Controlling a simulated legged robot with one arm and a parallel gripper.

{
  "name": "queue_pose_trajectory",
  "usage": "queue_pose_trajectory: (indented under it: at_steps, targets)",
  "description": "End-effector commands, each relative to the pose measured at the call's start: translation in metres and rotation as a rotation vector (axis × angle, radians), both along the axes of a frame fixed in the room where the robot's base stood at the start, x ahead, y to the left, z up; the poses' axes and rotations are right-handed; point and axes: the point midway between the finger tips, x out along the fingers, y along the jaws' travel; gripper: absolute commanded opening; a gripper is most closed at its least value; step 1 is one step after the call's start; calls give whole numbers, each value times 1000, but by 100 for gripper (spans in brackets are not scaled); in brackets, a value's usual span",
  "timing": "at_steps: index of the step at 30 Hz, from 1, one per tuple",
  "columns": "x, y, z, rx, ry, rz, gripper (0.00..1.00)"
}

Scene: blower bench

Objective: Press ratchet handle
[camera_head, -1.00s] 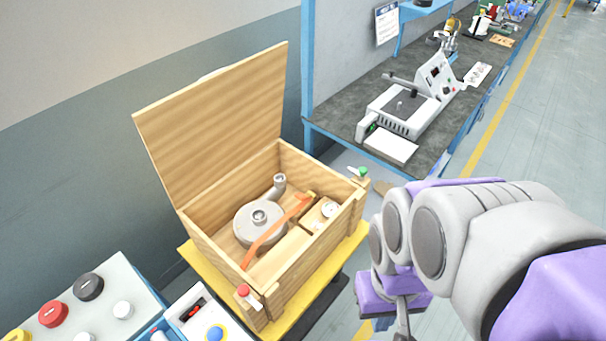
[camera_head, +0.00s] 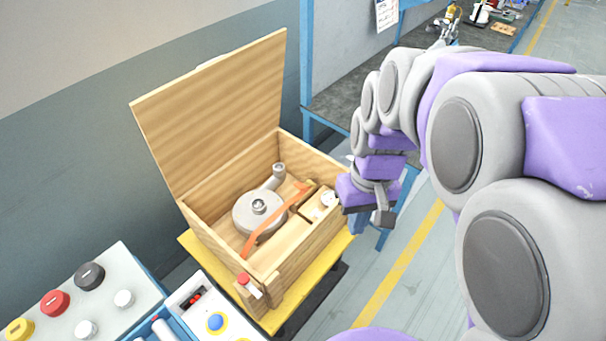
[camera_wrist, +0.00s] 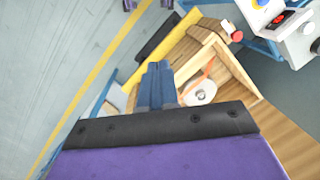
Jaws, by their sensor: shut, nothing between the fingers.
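An orange strap (camera_head: 262,235) lies across the grey blower (camera_head: 257,213) inside the open wooden crate (camera_head: 222,243). A ratchet handle cannot be told apart at the strap's upper end. My gripper (camera_head: 383,217) hangs just right of the crate's right wall, outside the box and apart from the strap. In the wrist view my gripper's blue fingers (camera_wrist: 157,68) are together and empty. The strap (camera_wrist: 208,68) and the blower (camera_wrist: 200,92) show to the right of the fingers there.
The crate's lid (camera_head: 215,115) stands open at the back. A red-tipped clamp (camera_head: 248,285) sits on the crate's front corner. A button panel (camera_head: 85,300) is at lower left. A dark workbench (camera_head: 335,98) stands behind my arm. The floor right of the crate is clear.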

Motion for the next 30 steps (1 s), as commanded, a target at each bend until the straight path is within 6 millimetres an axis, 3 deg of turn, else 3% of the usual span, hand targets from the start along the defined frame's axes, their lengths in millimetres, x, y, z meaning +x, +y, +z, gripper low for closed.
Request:
queue_pose_trajectory:
  at_steps: [1, 14, 30]
  targets:
    - [16, 0, -1, 8, -3, 11, 0]
    - [131, 6, -17, 77, -52, 133, 0]
    - [261, 9, -72, 158, -126, 298, 0]
